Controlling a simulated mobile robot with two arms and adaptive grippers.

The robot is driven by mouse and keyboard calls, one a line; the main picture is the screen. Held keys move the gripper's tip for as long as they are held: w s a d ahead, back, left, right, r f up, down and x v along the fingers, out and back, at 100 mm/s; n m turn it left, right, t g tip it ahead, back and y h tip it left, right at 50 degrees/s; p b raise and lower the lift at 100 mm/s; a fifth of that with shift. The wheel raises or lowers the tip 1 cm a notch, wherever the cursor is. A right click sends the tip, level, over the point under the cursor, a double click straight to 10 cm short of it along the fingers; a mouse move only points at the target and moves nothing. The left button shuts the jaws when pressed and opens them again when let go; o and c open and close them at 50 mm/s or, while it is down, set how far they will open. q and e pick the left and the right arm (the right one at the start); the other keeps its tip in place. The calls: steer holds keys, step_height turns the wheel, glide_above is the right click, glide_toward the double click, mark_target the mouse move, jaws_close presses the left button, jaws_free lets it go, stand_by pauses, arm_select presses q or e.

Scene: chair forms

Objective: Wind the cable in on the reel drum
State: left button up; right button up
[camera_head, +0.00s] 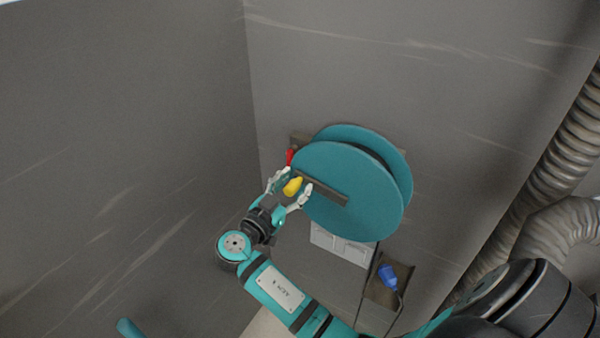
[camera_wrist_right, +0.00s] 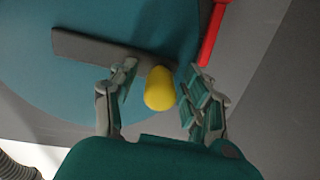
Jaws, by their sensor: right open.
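The reel drum (camera_head: 350,205) has two teal discs and is mounted on the grey wall; its front disc also fills the upper left of the right wrist view (camera_wrist_right: 60,90). A dark crank bar (camera_head: 330,190) lies across the disc, with a yellow knob (camera_head: 292,187) at its left end. My right gripper (camera_head: 291,184) is open, with its fingers on either side of the yellow knob (camera_wrist_right: 159,92); a gap shows beside the knob in the right wrist view. A blue plug (camera_head: 388,277) sits below the drum. I cannot make out the cable clearly. My left gripper is not in view.
A red lever (camera_head: 290,156) stands close to my right gripper, and it also shows in the right wrist view (camera_wrist_right: 213,32). A pale panel (camera_head: 342,243) is below the drum. Ribbed grey hoses (camera_head: 568,135) run along the right side. The left wall is bare.

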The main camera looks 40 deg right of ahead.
steer(key=shift+a, duration=0.15)
steer(key=shift+c, duration=0.3)
jaws_close()
